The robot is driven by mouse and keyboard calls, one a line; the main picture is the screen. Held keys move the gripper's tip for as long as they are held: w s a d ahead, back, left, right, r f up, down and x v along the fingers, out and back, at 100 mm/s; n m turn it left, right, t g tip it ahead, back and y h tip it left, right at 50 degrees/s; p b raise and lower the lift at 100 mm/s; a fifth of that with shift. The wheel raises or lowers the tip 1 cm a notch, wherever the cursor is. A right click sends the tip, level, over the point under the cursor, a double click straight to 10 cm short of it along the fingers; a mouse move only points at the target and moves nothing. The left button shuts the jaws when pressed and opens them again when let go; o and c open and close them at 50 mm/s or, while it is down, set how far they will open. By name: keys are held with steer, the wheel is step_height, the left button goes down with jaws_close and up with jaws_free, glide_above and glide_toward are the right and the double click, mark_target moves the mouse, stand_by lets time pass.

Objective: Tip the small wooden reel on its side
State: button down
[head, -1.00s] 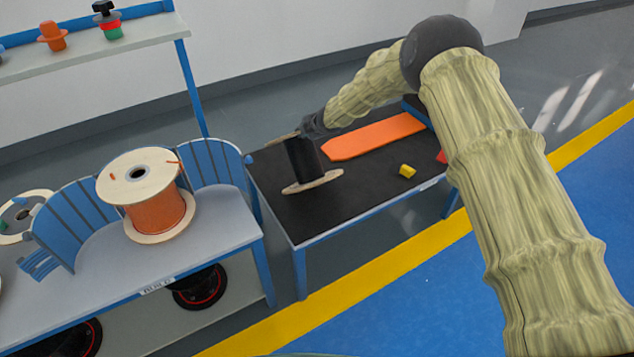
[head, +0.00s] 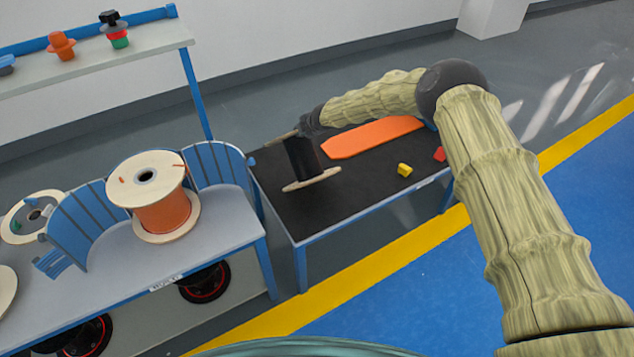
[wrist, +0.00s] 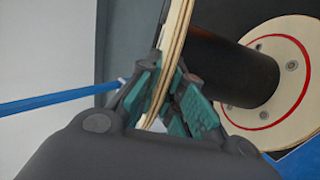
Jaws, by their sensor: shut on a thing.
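The small wooden reel (head: 302,158) has a black core and pale wooden flanges. It stands at the left part of the black-topped table and leans slightly. Its lower flange (head: 312,181) slopes, higher on the right; I cannot tell whether its whole edge touches the table. My gripper (head: 300,130) is at the upper flange, coming from the right. In the wrist view, the teal-padded fingers of my gripper (wrist: 168,100) are shut on the rim of the near flange (wrist: 172,50). The core (wrist: 225,65) and the far flange with a red ring (wrist: 285,85) show beyond.
An orange board (head: 375,137) lies behind the reel on the black table (head: 340,210). A yellow block (head: 405,170) and a red block (head: 440,154) lie to its right. A bigger reel with orange cable (head: 163,208) stands on the grey-topped bench at left.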

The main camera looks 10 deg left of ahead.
steer(key=shift+w+a+f+b, duration=0.2)
steer(key=shift+w+a+b, duration=0.15)
steer(key=shift+b, duration=0.4)
steer(key=shift+w+a+b, duration=0.1)
steer(key=shift+w+b, duration=0.2)
steer(key=shift+b, duration=0.25)
steer(key=w+b, duration=0.1)
steer(key=b, duration=0.1)
steer(key=a+b, duration=0.1)
steer(key=b, duration=0.1)
steer(key=shift+w+g+h, duration=0.35)
steer(key=shift+g+h, duration=0.05)
steer(key=shift+w+a+r+b, duration=0.1)
steer(key=shift+w+a+b, duration=0.1)
steer(key=shift+b, duration=0.65)
steer(key=shift+b, duration=0.3)
steer(key=b, duration=0.1)
steer(key=w+a+b, duration=0.1)
steer(key=b, duration=0.1)
steer(key=shift+w+f+g, duration=0.15)
steer(key=shift+f+g, duration=0.05)
steer(key=shift+g, duration=0.2)
steer(key=shift+w+a+b, duration=0.1)
steer(key=shift+w+b, duration=0.05)
steer(key=shift+b, duration=0.6)
steer(key=shift+w+h, duration=0.1)
steer(key=shift+h, duration=0.2)
